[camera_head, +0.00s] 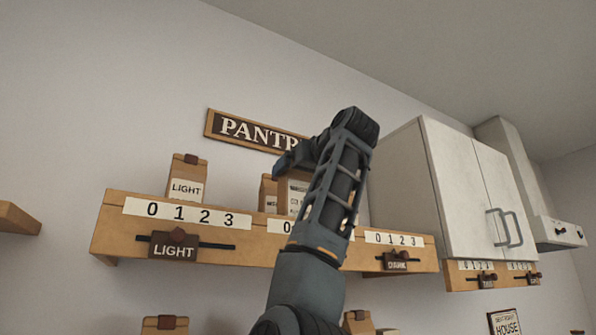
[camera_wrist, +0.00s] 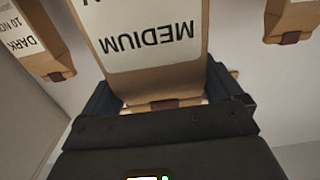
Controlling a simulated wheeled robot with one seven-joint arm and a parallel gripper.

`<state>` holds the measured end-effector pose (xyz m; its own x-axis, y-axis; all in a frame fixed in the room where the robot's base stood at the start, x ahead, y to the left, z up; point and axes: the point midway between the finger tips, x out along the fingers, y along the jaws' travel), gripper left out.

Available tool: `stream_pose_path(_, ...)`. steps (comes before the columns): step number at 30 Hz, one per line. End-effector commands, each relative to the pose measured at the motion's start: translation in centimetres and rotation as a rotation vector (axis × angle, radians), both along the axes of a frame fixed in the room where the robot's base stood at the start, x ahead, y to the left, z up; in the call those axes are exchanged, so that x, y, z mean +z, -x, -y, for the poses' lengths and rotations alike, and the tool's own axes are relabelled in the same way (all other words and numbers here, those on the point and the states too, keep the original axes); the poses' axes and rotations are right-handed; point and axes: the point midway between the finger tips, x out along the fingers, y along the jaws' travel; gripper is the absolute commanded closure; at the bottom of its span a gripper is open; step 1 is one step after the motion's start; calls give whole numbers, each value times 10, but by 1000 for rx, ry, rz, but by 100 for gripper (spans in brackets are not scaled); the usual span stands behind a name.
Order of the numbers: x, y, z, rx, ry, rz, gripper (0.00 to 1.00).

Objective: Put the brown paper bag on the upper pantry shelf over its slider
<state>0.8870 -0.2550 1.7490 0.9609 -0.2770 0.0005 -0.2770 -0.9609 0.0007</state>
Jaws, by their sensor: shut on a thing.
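My gripper (camera_head: 291,165) is shut on a brown paper bag. The wrist view shows the bag (camera_wrist: 150,75) between the fingers, its folded top toward my gripper (camera_wrist: 160,98) and its label reading MEDIUM upside down. In the head view the held bag (camera_head: 297,190) is partly hidden behind my arm, over the middle part of the upper pantry shelf (camera_head: 110,226). I cannot tell whether its base touches the shelf. The middle slider is hidden behind my arm. The LIGHT slider (camera_head: 173,247) is on the left and the DARK slider (camera_head: 397,262) on the right.
A LIGHT bag (camera_head: 187,182) stands on the shelf's left part. Another bag (camera_head: 268,193) stands just left of the held one. A DARK bag (camera_wrist: 33,45) shows in the wrist view. A white cabinet (camera_head: 440,190) hangs at the right. More bags (camera_head: 165,325) are below.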

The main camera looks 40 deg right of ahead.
Motion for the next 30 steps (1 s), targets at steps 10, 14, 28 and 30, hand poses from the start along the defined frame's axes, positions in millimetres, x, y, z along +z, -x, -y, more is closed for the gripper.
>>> stream_pose_path(10,-2,0,0,0,0,0,0)
stream_pose_path(14,-2,0,0,0,0,0,0)
stream_pose_path(28,-3,46,-13,-2,1,4,0)
stream_pose_path(30,-3,61,-17,-2,2,5,0)
